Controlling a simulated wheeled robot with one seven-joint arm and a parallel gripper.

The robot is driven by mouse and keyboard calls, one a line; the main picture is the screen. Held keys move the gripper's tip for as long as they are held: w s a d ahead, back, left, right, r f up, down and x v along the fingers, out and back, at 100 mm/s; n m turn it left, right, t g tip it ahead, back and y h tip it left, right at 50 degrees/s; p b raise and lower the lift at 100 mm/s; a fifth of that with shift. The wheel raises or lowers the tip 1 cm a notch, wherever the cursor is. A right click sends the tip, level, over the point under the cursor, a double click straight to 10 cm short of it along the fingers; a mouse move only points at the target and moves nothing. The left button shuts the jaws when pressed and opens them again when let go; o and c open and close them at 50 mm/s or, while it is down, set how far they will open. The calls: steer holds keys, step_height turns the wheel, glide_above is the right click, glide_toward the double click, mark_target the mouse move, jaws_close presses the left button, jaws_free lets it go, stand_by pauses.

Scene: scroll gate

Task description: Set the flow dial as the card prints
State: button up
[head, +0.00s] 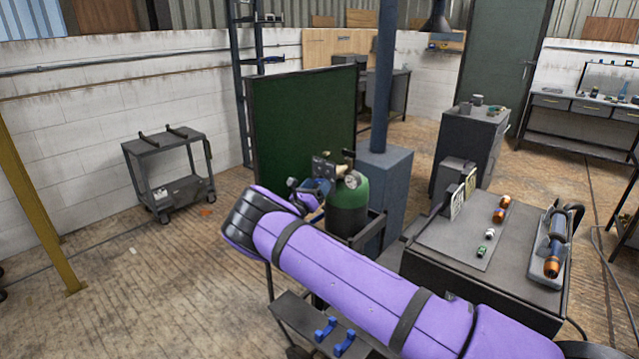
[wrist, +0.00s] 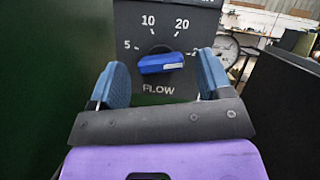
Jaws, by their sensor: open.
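The flow dial (wrist: 160,63) is a blue bar knob on a dark panel (wrist: 135,20) marked FLOW. Its scale shows 5, 10, 20 and a mark at right partly covered by a finger. The knob lies nearly level, with a pale mark at its right end. My gripper (wrist: 163,82) is open, its blue pads to the left and right of the knob; I cannot tell whether they touch it. In the head view my gripper (head: 318,190) is at the panel (head: 324,168) by the green cylinder (head: 348,208). Two cards (head: 457,201) stand on the bench, their print too small to read.
A round gauge (wrist: 222,50) is right of the panel. A green screen (head: 303,120) stands behind the cylinder. A blue-grey post base (head: 385,180) is beside it. The bench (head: 430,240) holds small fittings and a torch-like tool (head: 555,250). Floor at left is open, near a cart (head: 170,170).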

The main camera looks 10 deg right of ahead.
steer(key=shift+x, duration=1.1)
steer(key=c, duration=0.9)
steer(key=shift+n+y, duration=0.3)
steer(key=shift+n, duration=0.3)
steer(key=n+t+y, duration=0.1)
steer(key=n+y, duration=0.1)
steer(key=n, duration=0.3)
steer(key=shift+s, duration=0.1)
steer(key=n+y, duration=0.1)
steer(key=n, duration=0.2)
steer(key=n+y, duration=0.1)
steer(key=n, duration=0.2)
steer(key=shift+t+y, duration=0.3)
steer(key=shift+y, duration=0.1)
steer(key=shift+f+n, duration=0.1)
steer(key=shift+n, duration=0.3)
